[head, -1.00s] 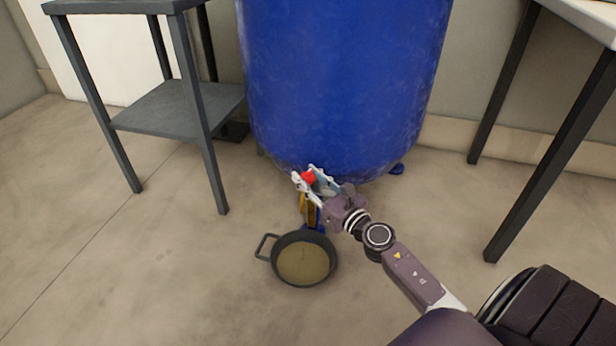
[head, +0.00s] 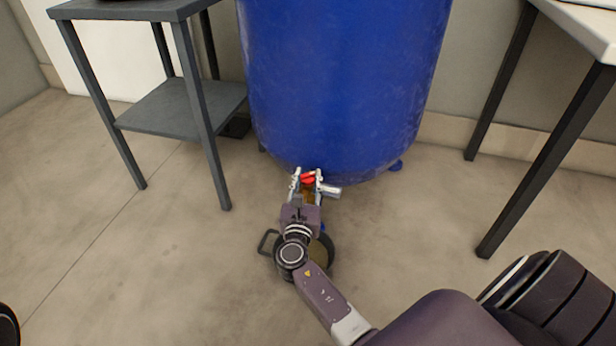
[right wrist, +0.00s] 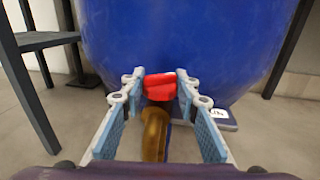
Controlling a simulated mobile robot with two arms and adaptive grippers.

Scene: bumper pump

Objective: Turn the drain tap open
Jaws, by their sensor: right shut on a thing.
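The drain tap has a red handle (head: 308,181) and a brass body (right wrist: 155,130), low at the front of the blue tank (head: 345,80). My right gripper (head: 307,177) is shut on the red handle, with one finger at each end. In the right wrist view the handle (right wrist: 161,87) lies crosswise between the fingertips (right wrist: 162,82), above the brass body. A dark pan (head: 329,248) with a brownish inside stands on the floor below, partly hidden by my right arm. My left gripper is not in view.
A grey shelf table (head: 165,110) stands left of the tank. A white-topped table with dark legs (head: 545,160) stands at the right. A small plate with a white label (right wrist: 216,114) is right of the tap.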

